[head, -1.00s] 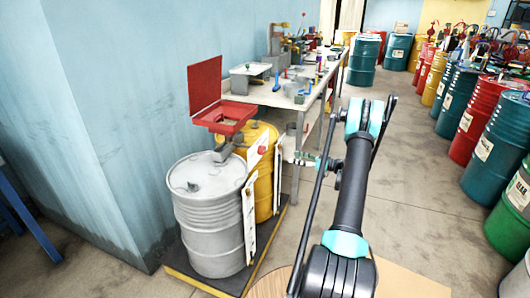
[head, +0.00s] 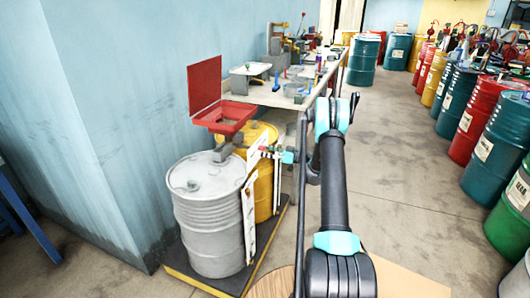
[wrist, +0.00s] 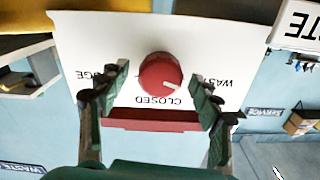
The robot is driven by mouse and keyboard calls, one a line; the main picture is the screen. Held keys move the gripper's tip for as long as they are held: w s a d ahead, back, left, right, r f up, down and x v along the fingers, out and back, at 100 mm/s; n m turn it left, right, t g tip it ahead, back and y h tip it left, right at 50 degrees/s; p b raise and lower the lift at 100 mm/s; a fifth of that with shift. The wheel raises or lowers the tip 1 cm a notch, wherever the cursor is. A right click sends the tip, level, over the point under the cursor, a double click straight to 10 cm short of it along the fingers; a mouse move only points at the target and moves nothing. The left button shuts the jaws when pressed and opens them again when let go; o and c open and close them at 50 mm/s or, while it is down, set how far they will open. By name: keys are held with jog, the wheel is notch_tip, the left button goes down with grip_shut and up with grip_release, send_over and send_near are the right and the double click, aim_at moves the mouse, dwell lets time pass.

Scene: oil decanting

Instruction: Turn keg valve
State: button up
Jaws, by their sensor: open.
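The valve is a round red knob (wrist: 160,74) on a white panel (wrist: 110,40), with a pale pointer mark on its lower right side in the wrist view. The lettering appears upside down: CLOSED below the knob, WASTE to the right, and a partly hidden word on the left. My gripper (wrist: 160,88) is open, with one finger on each side of the knob and visible gaps between. In the head view my gripper (head: 271,152) is at the panel on the yellow keg (head: 263,190); the knob is mostly hidden there.
A grey drum (head: 208,215) stands in front of the yellow keg on a low pallet (head: 228,281). A red funnel box with a raised lid (head: 205,88) sits above the keg. A cluttered workbench (head: 290,101) stands behind. Open floor lies to the right.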

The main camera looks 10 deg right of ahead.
jog(key=shift+a, duration=0.15)
jog(key=shift+c, duration=0.3)
jog(key=c, duration=1.1)
jog(key=shift+m, duration=0.3)
jog(key=m, duration=0.6)
jog(key=shift+w+m, duration=0.1)
jog(key=shift+m, duration=0.2)
jog(key=m, duration=0.6)
jog(key=shift+m, duration=0.4)
